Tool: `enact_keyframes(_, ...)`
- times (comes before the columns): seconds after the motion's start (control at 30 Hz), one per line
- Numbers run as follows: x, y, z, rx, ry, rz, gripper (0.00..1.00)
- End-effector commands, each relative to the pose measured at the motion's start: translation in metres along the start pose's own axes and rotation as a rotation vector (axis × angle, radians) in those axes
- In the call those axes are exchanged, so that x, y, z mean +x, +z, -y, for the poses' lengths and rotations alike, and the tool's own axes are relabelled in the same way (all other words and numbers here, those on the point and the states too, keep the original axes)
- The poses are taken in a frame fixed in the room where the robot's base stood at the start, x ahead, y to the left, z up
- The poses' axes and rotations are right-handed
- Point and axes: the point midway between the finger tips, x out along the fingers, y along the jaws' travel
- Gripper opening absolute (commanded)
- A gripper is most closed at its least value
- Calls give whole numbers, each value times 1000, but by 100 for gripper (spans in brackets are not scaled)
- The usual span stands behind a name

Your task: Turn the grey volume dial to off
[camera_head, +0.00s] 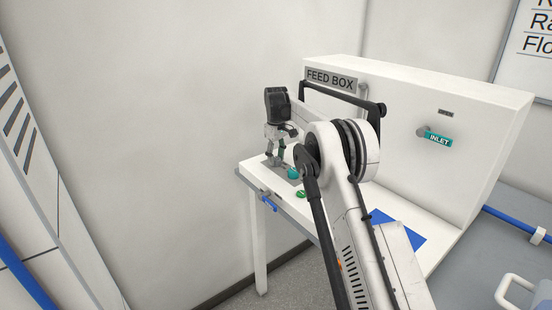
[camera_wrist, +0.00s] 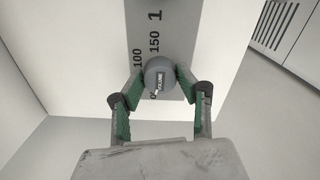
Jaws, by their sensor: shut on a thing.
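The grey dial (camera_wrist: 158,68) is round, with a small dark label on its face, and sits on a grey scale strip (camera_wrist: 146,22) in the wrist view. Numbers 100 and 150 and a partly cut-off figure starting with 1 run beside it, with a small mark near its lower left edge. My gripper (camera_wrist: 159,84) is shut on the dial, its green-padded fingers on either side of it. In the head view my gripper (camera_head: 276,158) points down at the left end of the white bench; the dial cannot be made out there.
A teal round knob (camera_head: 293,174) and a green button (camera_head: 301,194) are close to my gripper. A blue tag (camera_head: 268,204) is at the bench's front edge.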

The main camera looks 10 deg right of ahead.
Motion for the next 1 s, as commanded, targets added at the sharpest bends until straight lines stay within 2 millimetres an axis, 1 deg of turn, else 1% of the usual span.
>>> enact_keyframes(0.23,0,0,0,0,0,0,7)
enact_keyframes(0.27,0,0,0,0,0,0,34)
enact_keyframes(0.4,0,0,0,0,0,0,52)
enact_keyframes(0.63,0,0,0,0,0,0,52)
enact_keyframes(0.77,-7,0,0,0,0,0,52)
enact_keyframes(0.87,-19,0,0,0,0,0,52)
enact_keyframes(1.0,-46,0,0,0,0,0,52)
